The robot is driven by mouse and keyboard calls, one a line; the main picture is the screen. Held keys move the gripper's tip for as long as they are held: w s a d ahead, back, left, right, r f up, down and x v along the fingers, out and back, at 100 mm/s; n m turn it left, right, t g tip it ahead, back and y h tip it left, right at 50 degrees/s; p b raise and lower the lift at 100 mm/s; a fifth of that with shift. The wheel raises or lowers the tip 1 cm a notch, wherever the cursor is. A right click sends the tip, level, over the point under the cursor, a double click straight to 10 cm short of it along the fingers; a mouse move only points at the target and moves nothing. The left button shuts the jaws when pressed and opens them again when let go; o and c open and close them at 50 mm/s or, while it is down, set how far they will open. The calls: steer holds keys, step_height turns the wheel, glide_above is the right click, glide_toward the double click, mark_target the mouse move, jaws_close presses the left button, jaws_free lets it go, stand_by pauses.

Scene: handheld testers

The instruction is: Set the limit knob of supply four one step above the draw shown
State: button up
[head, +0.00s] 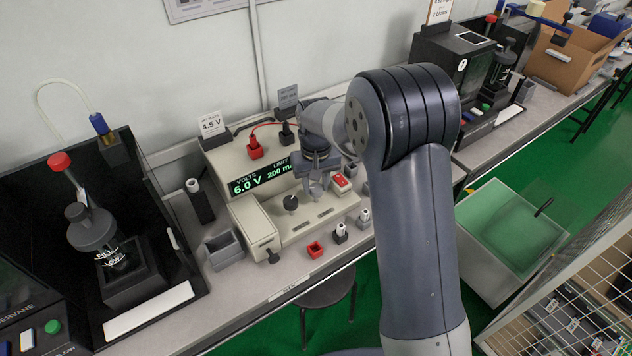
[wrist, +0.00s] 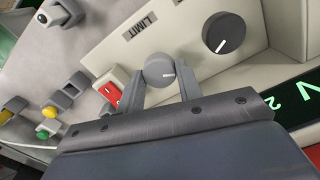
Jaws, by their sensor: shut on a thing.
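The power supply (head: 243,172) is a beige bench unit in the head view. Its display (head: 262,178) reads 6.0 V under VOLTS and 200 m under LIMIT, the end hidden by my arm. My gripper (head: 318,188) is over its sloping front panel. In the wrist view, the grey limit knob (wrist: 160,71) sits between my two fingers, which are shut on it; its white mark points right. The LIMIT label (wrist: 142,27) is printed near it. A dark volts knob (wrist: 222,32) stands beside it, also in the head view (head: 291,203). I see no supply number.
A red rocker switch (head: 341,182) is close right of my gripper. Red (head: 255,148) and black (head: 287,135) plugs stand on top. A 4.5 V card (head: 211,124) and a dark card (head: 288,95), hard to read, stand behind. A grey bin (head: 222,248) is at front left.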

mark_target(315, 187)
steer(key=n, duration=0.5)
steer(key=shift+n, duration=0.3)
steer(key=n, duration=0.5)
steer(key=shift+a+n+p, duration=0.1)
steer(key=shift+n+p, duration=0.2)
steer(key=shift+p, duration=0.05)
steer(key=o, duration=1)
steer(key=shift+s, duration=0.1)
step_height(315, 187, up, 11)
steer(key=shift+f, duration=0.2)
